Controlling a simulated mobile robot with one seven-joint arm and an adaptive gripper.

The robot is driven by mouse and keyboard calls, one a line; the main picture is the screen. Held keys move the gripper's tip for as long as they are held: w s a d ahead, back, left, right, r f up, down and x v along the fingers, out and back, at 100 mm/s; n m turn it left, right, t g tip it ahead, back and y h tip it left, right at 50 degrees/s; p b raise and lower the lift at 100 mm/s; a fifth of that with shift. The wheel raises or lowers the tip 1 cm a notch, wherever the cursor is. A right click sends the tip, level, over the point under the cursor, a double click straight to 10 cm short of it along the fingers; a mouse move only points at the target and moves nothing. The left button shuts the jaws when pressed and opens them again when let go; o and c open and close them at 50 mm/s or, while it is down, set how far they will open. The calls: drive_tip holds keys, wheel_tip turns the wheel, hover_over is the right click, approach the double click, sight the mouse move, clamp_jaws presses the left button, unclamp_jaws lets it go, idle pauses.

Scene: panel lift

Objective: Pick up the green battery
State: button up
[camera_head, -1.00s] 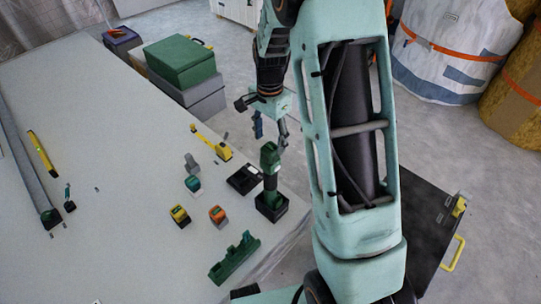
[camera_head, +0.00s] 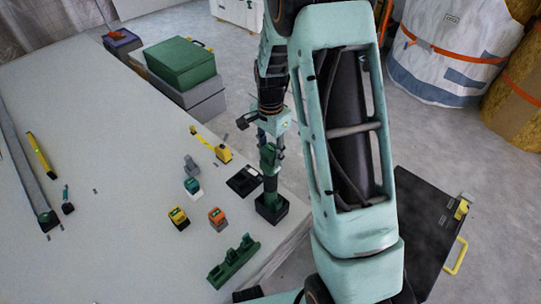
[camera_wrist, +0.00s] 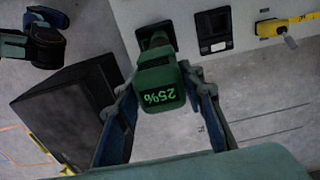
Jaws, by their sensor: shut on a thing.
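The green battery (camera_head: 268,158) is a dark green block at the top of an upright dark tool. The tool's square black foot (camera_head: 271,208) stands near the table's right edge. The foot still appears to rest on the table. My gripper partly hides the battery's top in the head view.
A black charger-like tray (camera_head: 245,181) lies just left of the foot. A yellow tape measure (camera_head: 222,153), small yellow (camera_head: 178,217) and orange (camera_head: 217,219) blocks and a green rack (camera_head: 234,262) are nearby. The table's left middle is mostly clear.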

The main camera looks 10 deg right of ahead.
sight(270, 147)
drive_tip(key=shift+c, duration=1.3)
drive_tip(key=shift+r, duration=0.2)
drive_tip(key=shift+r, duration=0.3)
wheel_tip(270, 147, up, 2)
drive_tip(key=shift+w+r+p, duration=0.1)
drive_tip(key=shift+p, duration=0.3)
drive_tip(key=s+a+r+p, duration=0.3)
drive_tip(key=s+r, duration=0.7)
drive_tip(key=s, duration=0.3)
drive_tip(key=shift+s+a, duration=0.35)
drive_tip(key=shift+a, duration=0.05)
